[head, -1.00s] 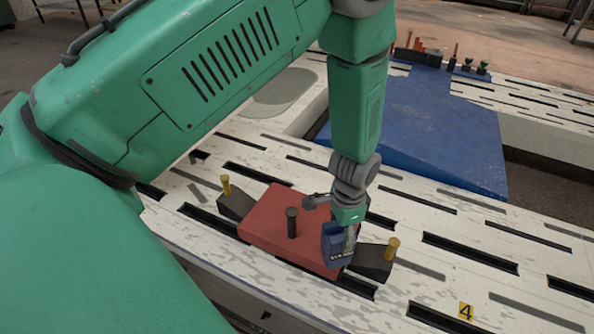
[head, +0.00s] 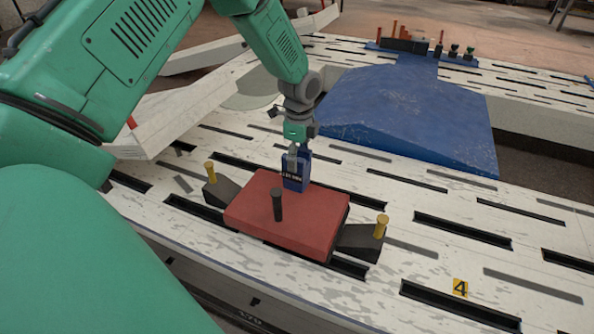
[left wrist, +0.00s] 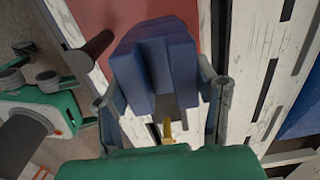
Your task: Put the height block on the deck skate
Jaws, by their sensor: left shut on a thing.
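The height block is a blue stepped block (head: 296,178) with small pale lettering on its face. My left gripper (head: 297,153) points down and is shut on it. The left wrist view shows the block (left wrist: 155,62) between the two grey fingers (left wrist: 165,105). The deck skate appears to be the red slab (head: 290,222) with a black upright post (head: 277,205). The block is at the slab's far edge in the head view, overlapping it in the picture. I cannot tell whether they touch. My right gripper is out of view.
Dark wedges with yellow pegs stand at the slab's left (head: 221,190) and right (head: 361,240) ends. The white slotted bench (head: 440,215) has free room to the right. A blue sloped panel (head: 405,110) lies behind, with small items (head: 405,45) beyond it.

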